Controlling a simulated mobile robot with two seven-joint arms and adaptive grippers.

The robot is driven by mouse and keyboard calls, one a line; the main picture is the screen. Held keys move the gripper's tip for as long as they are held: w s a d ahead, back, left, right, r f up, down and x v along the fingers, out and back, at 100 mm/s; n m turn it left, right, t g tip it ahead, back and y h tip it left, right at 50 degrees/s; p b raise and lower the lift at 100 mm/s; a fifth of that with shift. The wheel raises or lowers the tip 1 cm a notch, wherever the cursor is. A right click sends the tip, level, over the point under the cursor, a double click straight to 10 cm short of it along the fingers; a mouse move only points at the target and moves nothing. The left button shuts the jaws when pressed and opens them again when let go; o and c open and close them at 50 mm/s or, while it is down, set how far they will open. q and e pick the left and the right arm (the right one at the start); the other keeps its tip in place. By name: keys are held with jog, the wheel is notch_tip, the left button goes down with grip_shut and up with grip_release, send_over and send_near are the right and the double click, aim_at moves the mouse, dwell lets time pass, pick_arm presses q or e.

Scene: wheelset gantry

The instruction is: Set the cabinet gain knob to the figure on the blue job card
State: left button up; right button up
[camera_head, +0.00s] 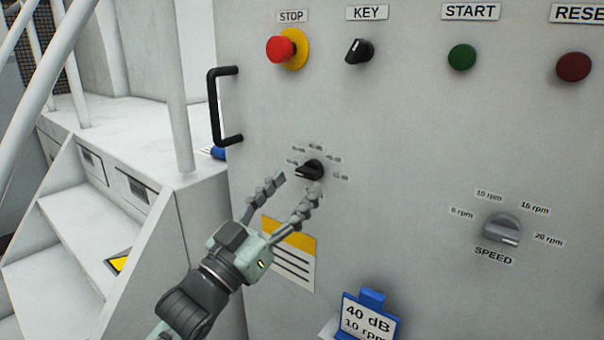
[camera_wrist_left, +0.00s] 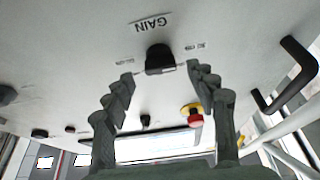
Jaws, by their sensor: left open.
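The black gain knob (camera_head: 310,170) sits on the grey cabinet face inside an arc of small dB labels too blurred to read. In the left wrist view the gain knob (camera_wrist_left: 160,58) shows beneath an upside-down GAIN label (camera_wrist_left: 150,24). My left gripper (camera_head: 298,185) is open, with its fingertips just short of the knob and spread to either side of it. I cannot tell whether they touch it. The blue job card (camera_head: 369,316) at the bottom reads 40 dB and 10 rpm. My right gripper is not in view.
A grey SPEED knob (camera_head: 502,229) is at the right. A red stop button (camera_head: 281,48), KEY switch (camera_head: 359,51), green START button (camera_head: 462,57) and dark red button (camera_head: 573,67) line the top. A black handle (camera_head: 215,105) juts out at the left edge. A yellow-topped notice (camera_head: 289,253) is below the gain knob.

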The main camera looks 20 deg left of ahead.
aim_at(304, 177)
pick_arm(q)
jog(key=shift+x, duration=1.65)
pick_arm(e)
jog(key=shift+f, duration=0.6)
pick_arm(q)
jog(key=shift+c, duration=0.3)
jog(key=c, duration=1.1)
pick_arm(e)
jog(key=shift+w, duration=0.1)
